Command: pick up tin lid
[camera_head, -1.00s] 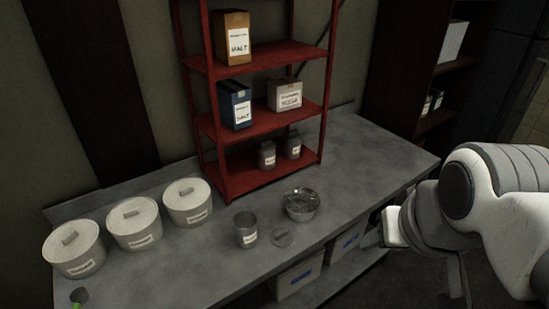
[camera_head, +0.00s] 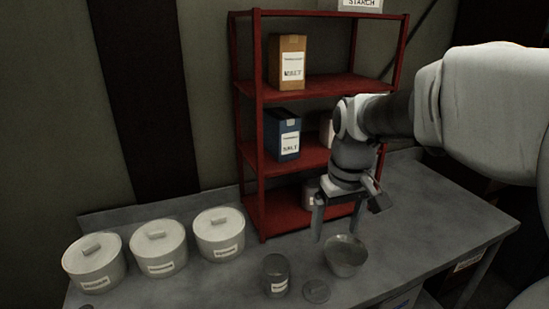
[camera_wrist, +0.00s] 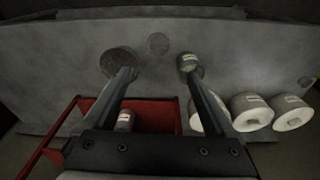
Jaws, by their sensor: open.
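The tin lid (camera_head: 316,291) is a small grey disc with a little knob, lying flat on the grey workbench (camera_head: 425,235) near its front edge. It also shows in the wrist view (camera_wrist: 158,43), beyond the fingertips. An open, labelled metal tin (camera_head: 276,276) stands just left of it, and it is also in the wrist view (camera_wrist: 190,66). My gripper (camera_head: 338,225) is open and empty, pointing down above the bench, behind the lid. In the wrist view my gripper (camera_wrist: 160,76) has its fingers wide apart, with bare bench between the tips.
A metal bowl (camera_head: 345,258) stands right of the lid, close to my fingers. A red shelf (camera_head: 252,150) with boxes rises behind my arm. Several white lidded canisters (camera_head: 159,249) stand at left. The bench's right side is clear.

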